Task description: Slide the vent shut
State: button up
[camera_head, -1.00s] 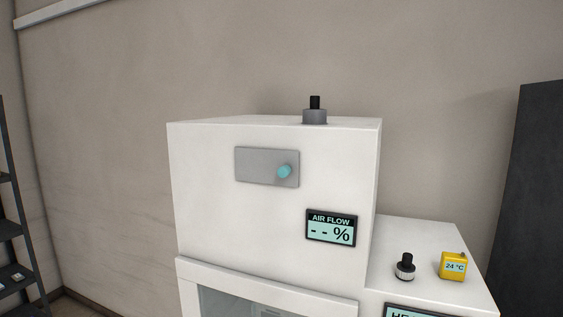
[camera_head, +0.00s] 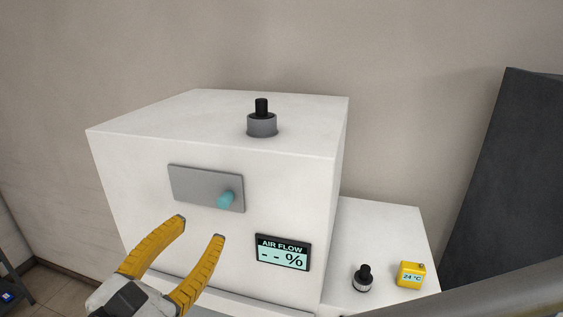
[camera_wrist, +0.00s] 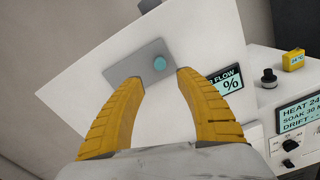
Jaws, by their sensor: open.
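The vent is a grey rectangular plate (camera_head: 195,186) on the front face of a white cabinet (camera_head: 130,200). A round teal knob (camera_head: 226,200) sticks out near the plate's right end. The wrist view also shows the plate (camera_wrist: 128,62) and the knob (camera_wrist: 159,64). My gripper (camera_head: 201,228) has yellow fingers, is open and empty, and is just below the plate in the head view. In the wrist view the knob appears beyond and between the fingertips (camera_wrist: 157,75), apart from them. Any opening behind the plate is hidden.
An AIR FLOW display (camera_head: 283,252) reading "-- %" is right of the plate. A black knob on a grey base (camera_head: 262,123) stands on top. A lower white unit at right holds a black knob (camera_head: 363,278) and a yellow 24 °C thermometer (camera_head: 411,275). A dark cabinet (camera_head: 505,180) stands farther right.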

aim_at(221, 205)
jog(key=p+x, duration=0.1)
jog(key=x, duration=0.9)
jog(key=shift+c, duration=0.5)
grip_shut()
